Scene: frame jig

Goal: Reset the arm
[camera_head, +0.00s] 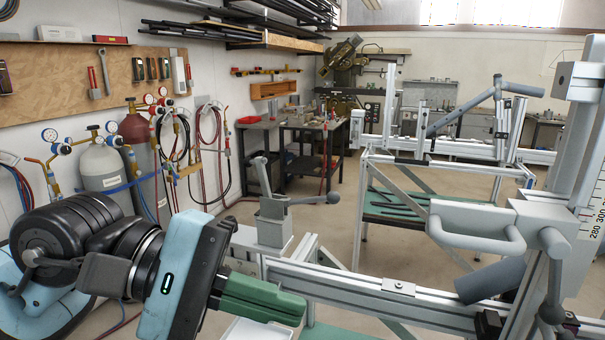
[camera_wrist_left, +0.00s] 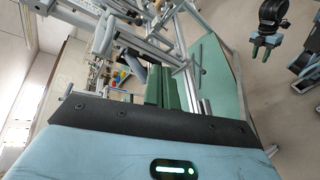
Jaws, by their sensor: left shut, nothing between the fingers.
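My left gripper (camera_head: 262,297) reaches in from the lower left of the head view. Its green fingers are shut with nothing between them. They point right, beside the near aluminium rail of the frame jig (camera_head: 370,288), and hide part of it. Whether they touch the rail I cannot tell. In the left wrist view the green fingers (camera_wrist_left: 163,88) show above the dark edge of the gripper body.
A grey clamp (camera_head: 275,215) stands just behind the left gripper. A grey handle (camera_head: 475,225) and an upright post with a scale (camera_head: 590,190) rise on the right. A green-topped bench (camera_head: 400,208) stands behind. Gas cylinders (camera_head: 105,170) line the left wall. Open floor lies between.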

